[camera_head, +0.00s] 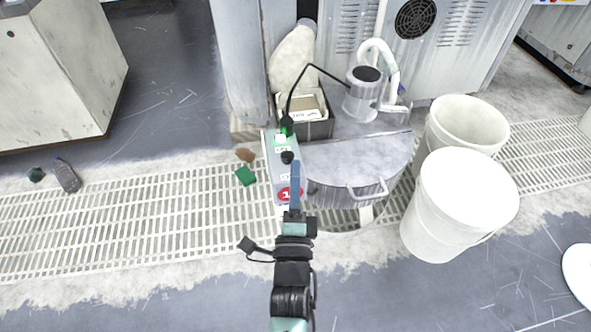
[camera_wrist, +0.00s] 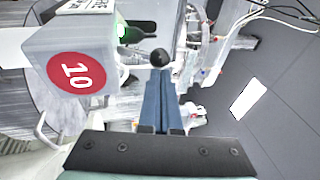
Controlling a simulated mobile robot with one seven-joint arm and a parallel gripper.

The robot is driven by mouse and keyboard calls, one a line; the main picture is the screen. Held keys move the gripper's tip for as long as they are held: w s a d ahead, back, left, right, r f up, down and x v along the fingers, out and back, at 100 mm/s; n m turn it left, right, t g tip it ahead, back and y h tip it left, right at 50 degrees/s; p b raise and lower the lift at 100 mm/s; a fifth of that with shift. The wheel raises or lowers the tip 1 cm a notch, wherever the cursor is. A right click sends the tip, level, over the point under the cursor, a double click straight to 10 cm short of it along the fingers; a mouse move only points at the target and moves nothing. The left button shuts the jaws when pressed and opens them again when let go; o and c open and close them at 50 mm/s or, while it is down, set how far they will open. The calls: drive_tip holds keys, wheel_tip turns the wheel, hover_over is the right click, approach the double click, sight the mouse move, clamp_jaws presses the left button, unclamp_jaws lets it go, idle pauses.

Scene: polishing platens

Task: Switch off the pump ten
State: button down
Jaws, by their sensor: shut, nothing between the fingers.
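A grey control box (camera_head: 268,160) stands beside the round lidded tank; its red label (camera_head: 290,194) reads 10 in the wrist view (camera_wrist: 76,72). A green lamp (camera_wrist: 121,30) glows on it, and it also shows in the head view (camera_head: 287,126). A black round knob (camera_wrist: 160,57) sticks out from the box and shows in the head view (camera_head: 287,157). My gripper (camera_wrist: 163,74) has its blue fingers shut and empty, tips right at the knob; I cannot tell if they touch. A grey pump with white pipe (camera_head: 361,98) stands on the tank.
Two white buckets (camera_head: 462,190) stand right of the half-lidded tank (camera_head: 345,165). A dark crate (camera_head: 318,130) with a pale jug (camera_head: 292,58) is behind the box. A green sponge (camera_head: 245,176) and a bottle (camera_head: 67,176) lie on the floor grating, which is mostly clear at left.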

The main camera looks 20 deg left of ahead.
drive_tip(key=shift+w+r+p, duration=0.1)
drive_tip(key=shift+r+p, duration=0.2)
drive_tip(key=shift+p, duration=0.7)
drive_tip(key=r+g+p, duration=0.1)
drive_tip(key=p, duration=0.5)
drive_tip(key=w+a+r+g+h+p, duration=0.1)
drive_tip(key=g+p, duration=0.1)
drive_tip(key=p, duration=0.3)
drive_tip(key=w+r+n+g+p, duration=0.1)
drive_tip(key=p, duration=0.5)
drive_tip(key=shift+a+r+h+p, duration=0.1)
drive_tip(key=shift+a+h+p, duration=0.1)
drive_tip(key=shift+h+p, duration=0.2)
drive_tip(key=g+p, duration=0.1)
drive_tip(key=p, duration=0.2)
drive_tip(key=w+a+g+h+p, duration=0.1)
drive_tip(key=p, duration=0.3)
drive_tip(key=shift+w+r+g, duration=0.3)
drive_tip(key=shift+r, duration=0.05)
drive_tip(key=shift+w+a+n+g+h+p, duration=0.4)
drive_tip(key=shift+w+a+g+h+p, duration=0.15)
drive_tip(key=shift+g+p, duration=0.4)
drive_tip(key=shift+s+d+f, duration=0.1)
drive_tip(key=shift+d+f, duration=0.05)
drive_tip(key=shift+f, duration=0.25)
drive_tip(key=shift+r, duration=0.15)
